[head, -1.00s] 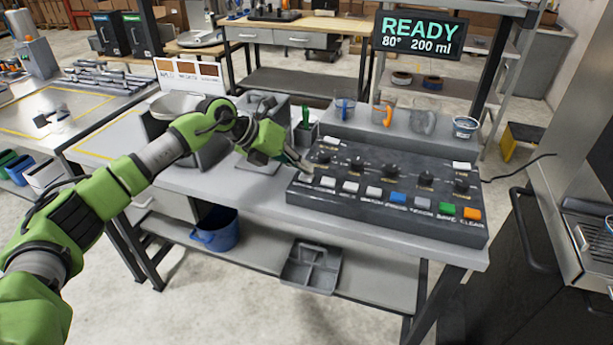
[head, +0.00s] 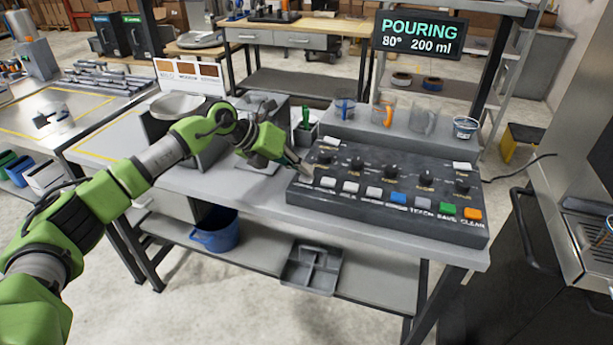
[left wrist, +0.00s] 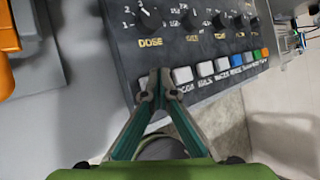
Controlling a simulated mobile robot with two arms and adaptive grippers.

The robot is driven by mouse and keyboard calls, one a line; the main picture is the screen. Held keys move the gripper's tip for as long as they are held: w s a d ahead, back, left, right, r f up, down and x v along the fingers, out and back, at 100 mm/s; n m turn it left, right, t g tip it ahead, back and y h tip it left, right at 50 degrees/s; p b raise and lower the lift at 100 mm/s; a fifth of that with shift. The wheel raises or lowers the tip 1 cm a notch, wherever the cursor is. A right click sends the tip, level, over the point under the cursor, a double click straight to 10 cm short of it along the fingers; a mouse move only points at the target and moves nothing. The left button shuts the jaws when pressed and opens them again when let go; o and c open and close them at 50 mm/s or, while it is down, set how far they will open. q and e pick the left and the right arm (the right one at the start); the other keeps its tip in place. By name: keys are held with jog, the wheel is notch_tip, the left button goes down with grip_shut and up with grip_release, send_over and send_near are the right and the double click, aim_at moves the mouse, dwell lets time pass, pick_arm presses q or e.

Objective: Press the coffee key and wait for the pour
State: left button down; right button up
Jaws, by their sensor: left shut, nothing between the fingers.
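The dark control panel (head: 400,175) lies on the bench with a row of knobs above a row of coloured keys. My left gripper (head: 308,170) is shut and empty, its tips at the panel's left end. In the left wrist view the shut fingertips (left wrist: 153,90) are over the leftmost key (left wrist: 144,83), which they partly cover. I cannot tell whether they touch it, and its label is hidden. A display (head: 420,35) above the bench reads "POURING 80° 200 ml". My right gripper is not in view.
A raised grey shelf (head: 365,125) behind the panel carries several cups, one with an orange handle (head: 383,112). A pot with green-handled tools (head: 304,130) stands left of the panel. A grey machine (head: 585,215) is at the right edge. A blue bin (head: 215,232) sits below.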

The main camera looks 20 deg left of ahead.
aim_at(303, 177)
pick_arm(q)
jog(key=shift+f, duration=0.1)
dwell(0.3)
jog(key=shift+r+p, duration=0.65)
jog(key=shift+r, duration=0.25)
notch_tip(303, 177, up, 5)
jog(key=p, duration=0.3)
jog(key=shift+p, duration=0.3)
